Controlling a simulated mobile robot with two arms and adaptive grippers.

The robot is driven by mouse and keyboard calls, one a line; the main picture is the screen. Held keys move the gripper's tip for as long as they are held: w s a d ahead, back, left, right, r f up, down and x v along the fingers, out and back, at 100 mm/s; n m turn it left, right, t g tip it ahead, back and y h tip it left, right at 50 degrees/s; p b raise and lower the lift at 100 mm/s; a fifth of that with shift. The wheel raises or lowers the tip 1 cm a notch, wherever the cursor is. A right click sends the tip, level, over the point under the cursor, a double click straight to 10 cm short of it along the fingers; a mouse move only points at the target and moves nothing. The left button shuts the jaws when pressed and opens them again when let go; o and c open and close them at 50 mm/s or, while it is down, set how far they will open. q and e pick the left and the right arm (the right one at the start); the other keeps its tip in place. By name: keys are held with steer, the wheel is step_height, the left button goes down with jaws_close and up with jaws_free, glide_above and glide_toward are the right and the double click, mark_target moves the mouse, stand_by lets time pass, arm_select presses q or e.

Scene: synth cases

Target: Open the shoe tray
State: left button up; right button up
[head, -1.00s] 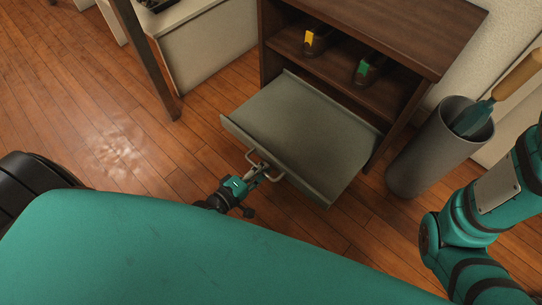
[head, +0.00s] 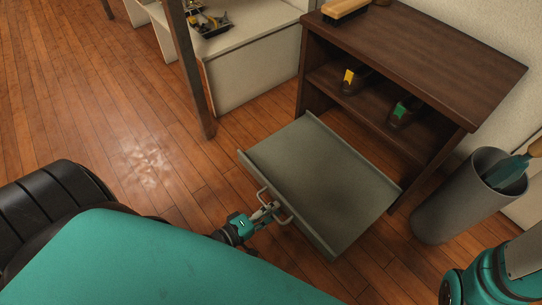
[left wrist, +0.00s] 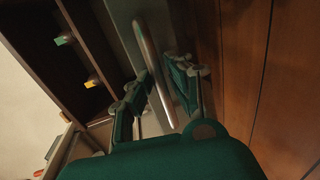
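The grey shoe tray (head: 325,180) is pulled out of the lower part of the dark brown shoe cabinet (head: 425,50), with its flat top bare. Its metal handle (head: 267,208) is on the near side. My left gripper (head: 272,210) is at this handle. The tray's back end, by the cabinet, is partly hidden. My right gripper is out of view.
Shoes with a yellow tag (head: 349,76) and a green tag (head: 400,112) stand on the cabinet shelf. A brush (head: 346,10) lies on top. A grey bin (head: 455,200) stands right of the cabinet. A dark post (head: 190,70) stands to the left. Wooden floor at left is clear.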

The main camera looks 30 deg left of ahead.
arm_select(q)
steer(key=shift+o, duration=1.2)
steer(key=shift+r, duration=0.1)
steer(key=shift+r, duration=0.4)
steer(key=o, duration=0.8)
step_height(320, 180, up, 7)
steer(key=shift+w+a+r, duration=0.1)
steer(key=shift+r, duration=0.7)
steer(key=c, duration=0.8)
steer(key=shift+r, duration=0.3)
steer(key=shift+f, duration=0.1)
